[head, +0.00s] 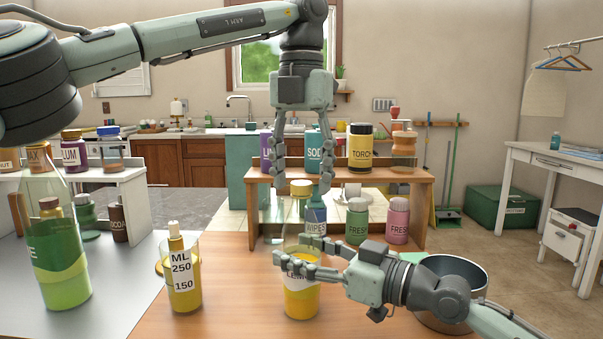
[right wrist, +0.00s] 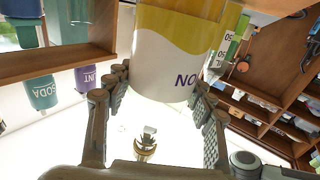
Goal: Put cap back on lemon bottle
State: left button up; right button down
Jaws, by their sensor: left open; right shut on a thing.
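The lemon bottle (head: 301,300), with yellow contents and a white label, stands upright on the wooden table in the middle of the head view. My right gripper (head: 300,262) is shut on it from the right. In the right wrist view, the bottle (right wrist: 170,60) appears upside down between the fingers. My left gripper (head: 305,188) points straight down above the bottle, with its fingers open. A gold cap (head: 300,188) shows between the left fingertips, at the top of clear glass. I cannot tell whether the cap sits fully on the bottle's neck.
A measuring cup (head: 183,295) and a tall green bottle (head: 62,275) stand left. A wooden shelf (head: 420,185) behind holds several jars, with a blue wipes bottle (head: 316,222) close behind my left fingers. A metal pot (head: 447,318) sits behind my right wrist.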

pick_arm(q)
jog(key=shift+r, duration=3.75)
pick_arm(e)
jog(key=c, duration=0.5)
grip_release()
jog(key=shift+d, duration=0.1)
jog(key=shift+v, duration=6)
